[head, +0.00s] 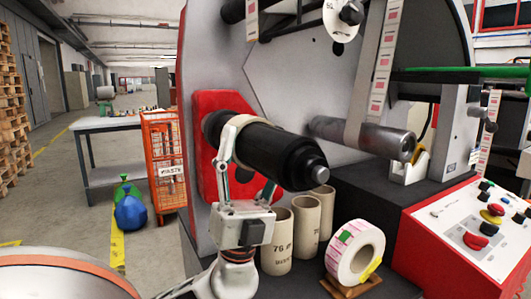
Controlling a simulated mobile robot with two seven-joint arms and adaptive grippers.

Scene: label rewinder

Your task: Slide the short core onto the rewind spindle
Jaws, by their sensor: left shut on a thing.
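The rewind spindle (288,158) is a thick black cylinder with a stepped grey tip, jutting from a red plate toward the lower right. A narrow pale tan band, which looks like the short core (266,121), arches over the spindle nearer its red-plate end. The spindle's bare black front part sticks out past it. My left gripper (244,172) reaches up from below, its fingers against the core at the spindle's side and underside, shut on it. The core's lower part is hidden by the fingers and spindle. My right gripper is not in view.
Several tan cores (276,241) stand on the dark machine ledge below the spindle. A label roll (355,250) sits on a wooden stand beside them. A grey roller (365,138) with the label web is at right, above a red control panel (478,228).

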